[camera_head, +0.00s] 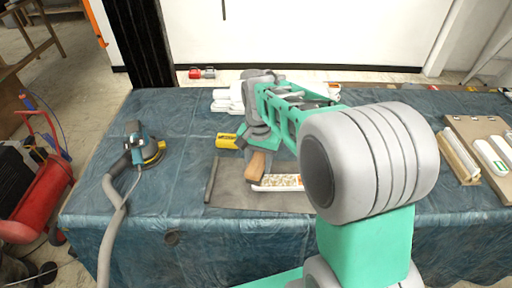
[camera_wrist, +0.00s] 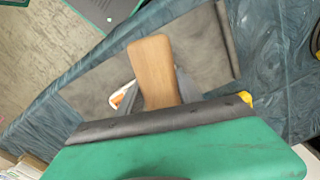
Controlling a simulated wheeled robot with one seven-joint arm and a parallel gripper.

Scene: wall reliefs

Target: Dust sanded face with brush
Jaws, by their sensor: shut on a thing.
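My gripper (camera_head: 260,148) is shut on a wooden brush (camera_head: 259,164) above the grey mat (camera_head: 228,187). In the wrist view, the brush's flat wooden handle (camera_wrist: 152,65) sticks out from between the dark fingers (camera_wrist: 155,98). Its bristles cannot be made out. A pale relief panel (camera_head: 279,187) with a white rim and mottled face lies on the mat beside and partly behind the brush. Only a small white and orange bit of it (camera_wrist: 122,95) shows in the wrist view. I cannot tell whether the brush touches the panel.
A blue-covered table (camera_head: 180,115) carries everything. A sander (camera_head: 148,152) with a hose stands at the left. A yellow item (camera_head: 229,141) lies behind the mat, with white pieces (camera_head: 222,101) farther back. White rounded pieces on a board (camera_head: 488,155) are at the right.

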